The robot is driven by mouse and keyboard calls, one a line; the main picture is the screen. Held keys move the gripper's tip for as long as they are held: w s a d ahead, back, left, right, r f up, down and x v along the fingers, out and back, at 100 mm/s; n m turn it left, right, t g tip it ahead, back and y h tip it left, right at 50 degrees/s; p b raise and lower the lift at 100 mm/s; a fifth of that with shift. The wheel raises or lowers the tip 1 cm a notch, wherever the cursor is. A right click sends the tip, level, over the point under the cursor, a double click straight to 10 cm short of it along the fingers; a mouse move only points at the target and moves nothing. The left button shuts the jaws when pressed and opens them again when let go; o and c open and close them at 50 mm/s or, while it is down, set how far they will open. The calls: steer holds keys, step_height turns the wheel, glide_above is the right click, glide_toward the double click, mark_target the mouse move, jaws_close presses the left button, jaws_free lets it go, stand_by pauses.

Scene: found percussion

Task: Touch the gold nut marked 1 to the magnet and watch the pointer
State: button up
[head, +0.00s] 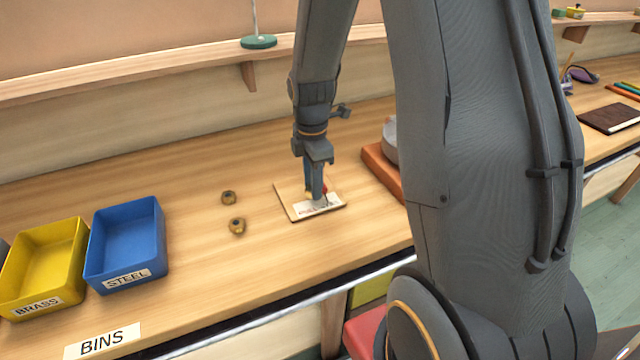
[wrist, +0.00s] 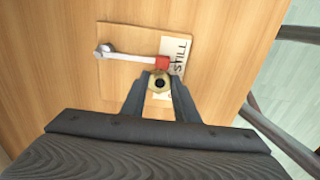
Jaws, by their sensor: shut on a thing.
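My gripper (head: 315,194) is low over a small wooden board (head: 287,203), shut on a gold nut (wrist: 159,84). The nut sits between the fingertips; no number is readable on it. In the wrist view a pale pointer arm (wrist: 130,55) runs from a grey pivot (wrist: 105,50) to a red end piece (wrist: 163,63), which looks like the magnet. The nut lies right by the red piece; whether they touch I cannot tell. The red end is by a white label (wrist: 179,53) reading "STILL"; more lettering below is partly hidden by the gripper.
Two more gold-brown nuts (head: 229,197) (head: 237,226) lie on the bench left of the board. A blue STEEL bin (head: 128,243) and a yellow BRASS bin (head: 42,268) stand further left. An orange block (head: 380,172) is right of the board, partly behind my arm.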

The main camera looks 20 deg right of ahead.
steer(key=shift+a, duration=0.15)
steer(key=shift+a+p, duration=0.45)
steer(key=shift+a, duration=1.15)
stand_by(0.8)
steer(key=shift+a+p, duration=0.35)
steer(key=shift+a, duration=2.1)
step_height(320, 180, up, 8)
steer(key=p, duration=0.6)
